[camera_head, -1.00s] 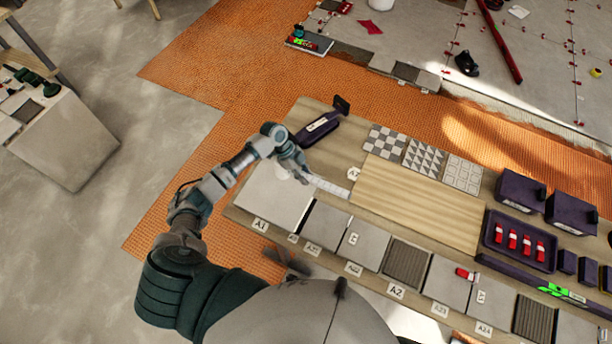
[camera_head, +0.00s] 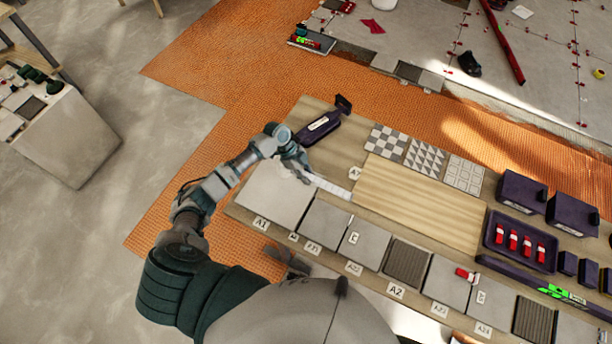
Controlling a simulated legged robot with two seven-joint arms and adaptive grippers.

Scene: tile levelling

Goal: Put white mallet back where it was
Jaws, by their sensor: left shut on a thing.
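The white mallet (camera_head: 332,187) shows as a pale strip on the wooden table, beside the upper right corner of the large grey tile (camera_head: 272,195). Its left part is hidden by my left gripper (camera_head: 302,177). My left gripper is shut on the mallet at the strip's left end, low over the table. I cannot tell whether the mallet touches the tabletop. My right gripper is not in view.
A dark purple tool (camera_head: 322,126) lies just behind my gripper. Patterned tiles (camera_head: 425,156) and a bare wooden board (camera_head: 420,203) are to the right. Labelled tiles (camera_head: 325,222) line the front edge. A purple tray (camera_head: 519,262) holds red pieces.

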